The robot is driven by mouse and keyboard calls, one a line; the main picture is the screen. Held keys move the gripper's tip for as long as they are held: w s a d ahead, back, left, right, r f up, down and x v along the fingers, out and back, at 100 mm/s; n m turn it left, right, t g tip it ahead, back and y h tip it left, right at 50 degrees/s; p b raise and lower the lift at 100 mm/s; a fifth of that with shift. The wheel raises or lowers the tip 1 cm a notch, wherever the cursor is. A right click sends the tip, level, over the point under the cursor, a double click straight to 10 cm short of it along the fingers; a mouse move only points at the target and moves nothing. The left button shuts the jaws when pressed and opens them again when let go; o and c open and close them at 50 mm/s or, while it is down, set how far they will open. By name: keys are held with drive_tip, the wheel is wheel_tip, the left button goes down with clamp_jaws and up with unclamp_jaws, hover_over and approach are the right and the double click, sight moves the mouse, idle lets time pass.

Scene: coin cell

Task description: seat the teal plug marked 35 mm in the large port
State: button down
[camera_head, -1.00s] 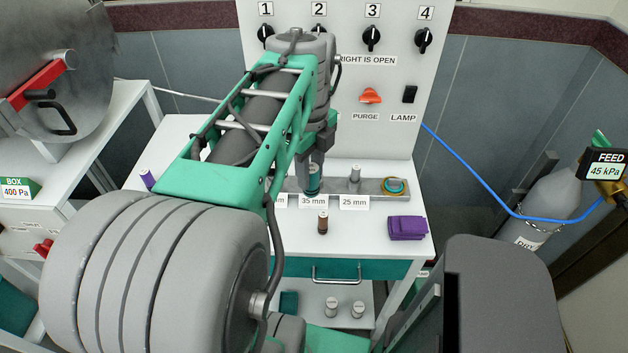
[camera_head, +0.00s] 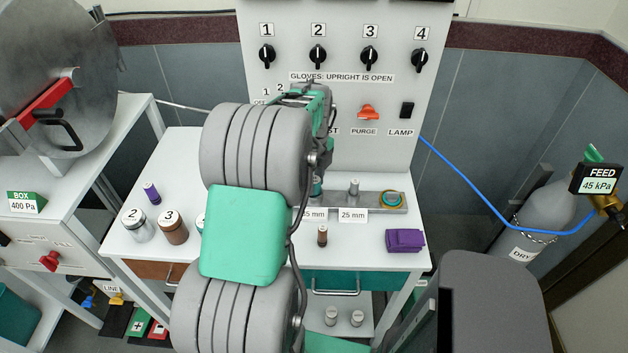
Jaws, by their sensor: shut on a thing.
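The teal plug (camera_head: 316,187) shows as a small teal piece just right of my forearm, above the rack near the partly covered 35 mm label. My gripper (camera_head: 317,178) is almost wholly hidden behind my arm; only a sliver shows at the plug, and it is shut on it. I cannot tell the plug's tilt or its exact height over the rack. The large port cannot be made out in this view.
The metal rack (camera_head: 372,203) holds a grey plug (camera_head: 354,187) and a teal-and-gold ring (camera_head: 391,199). A brown plug (camera_head: 322,235), purple cloth (camera_head: 404,240), purple plug (camera_head: 151,193) and jars (camera_head: 172,227) stand on the white table. The switch panel (camera_head: 385,90) rises behind.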

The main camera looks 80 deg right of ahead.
drive_tip(key=shift+f, duration=0.2)
drive_tip(key=c, duration=1)
unclamp_jaws()
drive_tip(key=shift+c, duration=0.2)
drive_tip(key=shift+r, duration=0.1)
